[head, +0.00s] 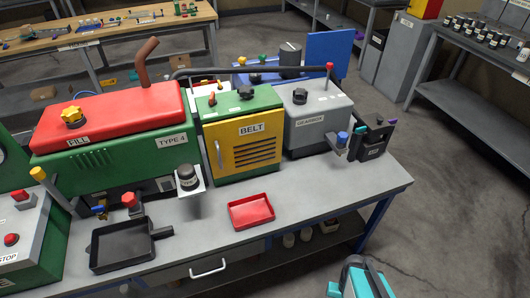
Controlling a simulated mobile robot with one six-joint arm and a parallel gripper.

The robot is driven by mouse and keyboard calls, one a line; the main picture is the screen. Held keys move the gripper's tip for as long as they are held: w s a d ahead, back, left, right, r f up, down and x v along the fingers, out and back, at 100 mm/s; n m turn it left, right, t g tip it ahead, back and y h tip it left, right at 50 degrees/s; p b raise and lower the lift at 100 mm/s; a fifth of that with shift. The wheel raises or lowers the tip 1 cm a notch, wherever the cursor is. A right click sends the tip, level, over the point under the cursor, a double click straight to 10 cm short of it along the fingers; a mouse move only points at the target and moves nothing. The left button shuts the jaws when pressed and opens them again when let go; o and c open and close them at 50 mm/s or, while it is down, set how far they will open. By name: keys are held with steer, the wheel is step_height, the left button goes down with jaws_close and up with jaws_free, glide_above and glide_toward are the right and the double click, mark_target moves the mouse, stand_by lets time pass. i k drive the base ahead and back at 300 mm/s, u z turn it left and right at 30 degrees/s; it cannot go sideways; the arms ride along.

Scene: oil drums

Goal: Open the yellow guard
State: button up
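The yellow guard (243,151) is a yellow panel with dark slots on the front of the green box labelled BELT (262,106). It looks closed, flush with the box front. A pale vertical handle (218,154) is on its left side. A black knob and a small red-tipped lever stand on top of the green box. A teal and grey part of my arm shows at the bottom edge, right of centre, well apart from the guard. My gripper's fingers are not in view.
A red tray (251,211) lies on the bench in front of the guard. A dark pan (123,244) sits further left. A black-capped jar (188,177) stands on a small shelf left of the guard. The grey GEARBOX unit (318,122) is close on the right. Open floor lies right of the bench.

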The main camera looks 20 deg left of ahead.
mark_target(238, 145)
steer(key=z, duration=0.4)
steer(key=k, duration=1.35)
steer(key=u, duration=1)
steer(key=i, duration=0.95)
